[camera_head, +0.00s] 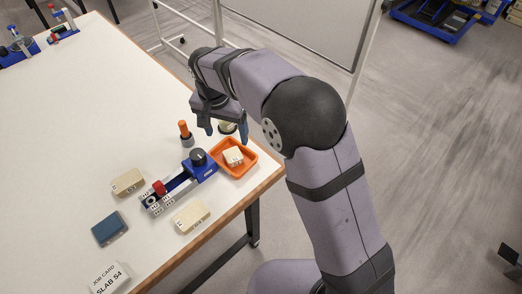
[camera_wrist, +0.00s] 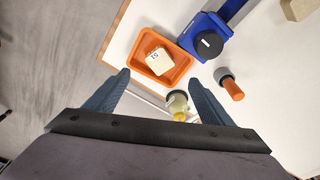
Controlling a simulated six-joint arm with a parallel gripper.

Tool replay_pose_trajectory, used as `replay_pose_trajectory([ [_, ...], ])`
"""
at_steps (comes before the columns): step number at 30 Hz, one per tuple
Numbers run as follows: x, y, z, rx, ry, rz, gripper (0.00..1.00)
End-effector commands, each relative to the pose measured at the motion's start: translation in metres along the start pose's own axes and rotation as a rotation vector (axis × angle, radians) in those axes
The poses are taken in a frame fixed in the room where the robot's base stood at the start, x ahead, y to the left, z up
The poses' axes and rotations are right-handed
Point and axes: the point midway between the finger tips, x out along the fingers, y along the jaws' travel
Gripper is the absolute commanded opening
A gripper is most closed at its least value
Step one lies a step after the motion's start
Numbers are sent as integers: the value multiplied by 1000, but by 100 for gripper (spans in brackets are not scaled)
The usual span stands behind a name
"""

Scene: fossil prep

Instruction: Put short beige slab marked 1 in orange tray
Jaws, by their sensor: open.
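A short beige slab (camera_head: 233,155) lies inside the orange tray (camera_head: 250,171) near the table's right edge. In the wrist view the slab (camera_wrist: 158,61) shows a small dark marking on top, too small to read surely. The tray (camera_wrist: 184,67) surrounds it. My gripper (camera_head: 226,128) is open and empty above the table, just behind the tray in the head view. In the wrist view its two fingers (camera_wrist: 156,78) are spread apart, with the tray beyond them. Nothing is between the fingertips in contact with them.
A small jar with yellow contents (camera_wrist: 177,103) stands near my gripper. An orange-topped tool holder (camera_head: 186,134) and a blue clamp fixture (camera_head: 180,182) stand left of the tray. Two longer beige slabs (camera_head: 128,182) (camera_head: 192,217), a dark blue block (camera_head: 110,229) and a job card (camera_head: 110,277) lie leftward.

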Motion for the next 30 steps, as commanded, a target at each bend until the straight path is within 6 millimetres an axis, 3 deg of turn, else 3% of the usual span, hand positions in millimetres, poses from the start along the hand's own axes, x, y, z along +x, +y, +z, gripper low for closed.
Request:
replay_pose_trajectory([
  [4, 0, 11, -1, -8, -5, 3, 76],
  [7, -1, 34, -4, -23, -14, 7, 76],
  [11, -2, 84, -2, -62, -38, 12, 76],
  [14, -2, 134, 8, -104, -60, 14, 76],
  [18, 1, 202, 36, -164, -92, 9, 76],
  [21, 5, 241, 62, -202, -110, 1, 76],
  [25, 10, 278, 96, -244, -130, -8, 76],
  [30, 16, 301, 125, -279, -143, -18, 76],
])
